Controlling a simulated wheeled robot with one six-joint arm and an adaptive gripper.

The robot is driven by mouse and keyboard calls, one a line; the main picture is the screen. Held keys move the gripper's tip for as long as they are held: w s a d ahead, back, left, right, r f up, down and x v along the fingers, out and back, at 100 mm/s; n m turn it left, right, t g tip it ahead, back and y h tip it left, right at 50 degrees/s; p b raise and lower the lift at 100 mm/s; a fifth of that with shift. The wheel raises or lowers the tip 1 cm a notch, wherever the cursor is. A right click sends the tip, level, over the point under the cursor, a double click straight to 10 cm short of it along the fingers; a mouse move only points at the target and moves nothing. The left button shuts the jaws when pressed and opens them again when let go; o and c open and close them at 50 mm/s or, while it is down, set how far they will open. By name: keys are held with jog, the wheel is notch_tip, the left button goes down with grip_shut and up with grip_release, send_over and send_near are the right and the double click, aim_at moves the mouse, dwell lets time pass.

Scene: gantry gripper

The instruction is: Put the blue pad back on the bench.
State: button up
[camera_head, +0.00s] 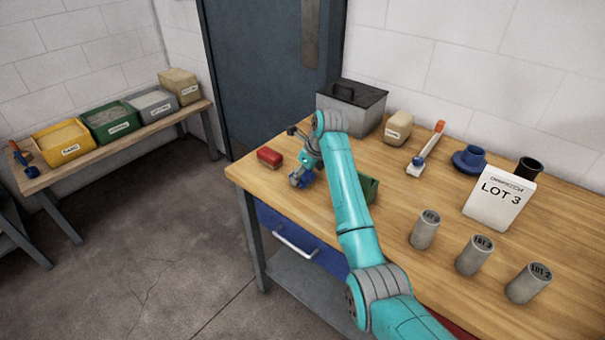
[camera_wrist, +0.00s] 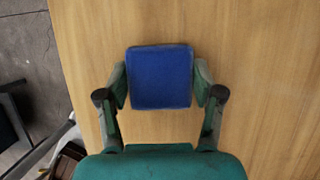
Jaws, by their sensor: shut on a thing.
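The blue pad (camera_wrist: 160,77) is a square block between my gripper's two fingers in the wrist view. My gripper (camera_wrist: 160,82) is shut on its left and right sides. In the head view my gripper (camera_head: 301,178) is over the left part of the wooden bench (camera_head: 395,205), near its front left edge. The blue pad (camera_head: 307,181) shows there only in part, low at the fingertips. It is at or close above the bench top; I cannot tell whether it touches.
A red block (camera_head: 269,157) lies just left of my gripper. A green container (camera_head: 369,188) is partly behind my arm. A grey lidded box (camera_head: 352,107) stands at the back.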

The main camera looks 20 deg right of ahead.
jog(key=shift+f, duration=0.1)
jog(key=o, duration=1.1)
jog(key=v, duration=1.2)
